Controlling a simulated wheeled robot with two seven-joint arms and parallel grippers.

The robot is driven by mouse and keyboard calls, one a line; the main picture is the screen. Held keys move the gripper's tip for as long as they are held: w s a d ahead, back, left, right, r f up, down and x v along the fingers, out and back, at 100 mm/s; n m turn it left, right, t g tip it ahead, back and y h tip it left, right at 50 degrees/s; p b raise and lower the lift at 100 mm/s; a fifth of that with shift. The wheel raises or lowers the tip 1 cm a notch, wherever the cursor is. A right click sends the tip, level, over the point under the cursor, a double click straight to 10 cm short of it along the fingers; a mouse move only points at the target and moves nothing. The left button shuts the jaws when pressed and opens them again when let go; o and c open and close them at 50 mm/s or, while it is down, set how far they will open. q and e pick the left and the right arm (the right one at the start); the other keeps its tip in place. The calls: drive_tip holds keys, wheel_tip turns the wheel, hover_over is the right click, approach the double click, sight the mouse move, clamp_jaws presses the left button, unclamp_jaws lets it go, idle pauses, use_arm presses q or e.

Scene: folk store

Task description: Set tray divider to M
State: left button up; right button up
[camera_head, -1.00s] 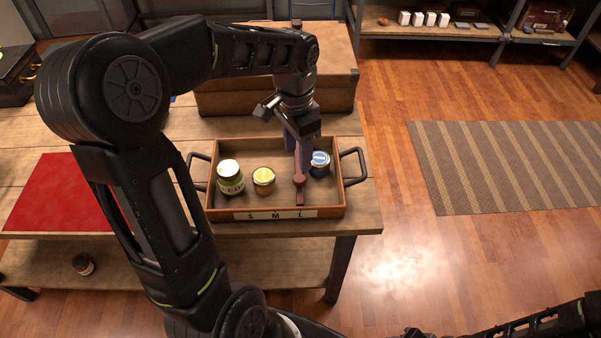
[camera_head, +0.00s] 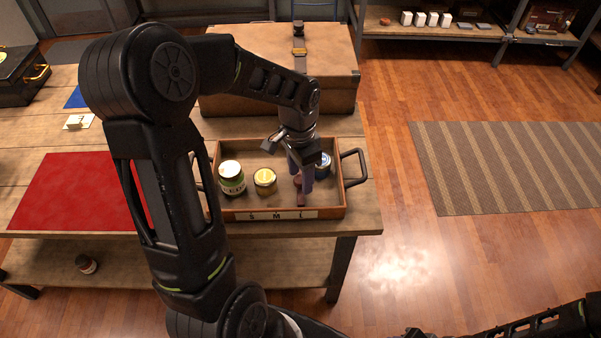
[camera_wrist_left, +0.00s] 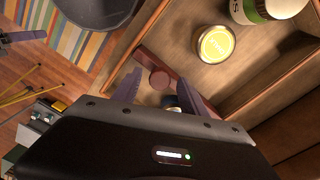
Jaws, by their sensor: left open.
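The wooden tray (camera_head: 332,212) has black handles and a white front strip marked S, M, L (camera_head: 277,214). Its reddish-brown divider (camera_head: 301,201) stands near the L mark, right of M, mostly hidden by my gripper. The divider and its round knob (camera_wrist_left: 159,80) show in the left wrist view. My left gripper (camera_head: 302,182) is open over the divider, with the knob appearing between its fingers in the wrist view (camera_wrist_left: 158,94); I cannot tell if they touch it. A white-green jar (camera_head: 231,178) and a yellow-lidded jar (camera_head: 265,181) stand left of the divider, a blue-lidded jar (camera_head: 323,165) right.
A brown trunk (camera_head: 240,85) stands behind the tray. A red mat (camera_head: 75,195) lies on the table's left part. The table's edge is close in front of the tray. My right gripper does not show clearly at the bottom right.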

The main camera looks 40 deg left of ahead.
use_arm(q)
drive_tip(key=shift+c, duration=0.4)
clamp_jaws()
idle(1.0)
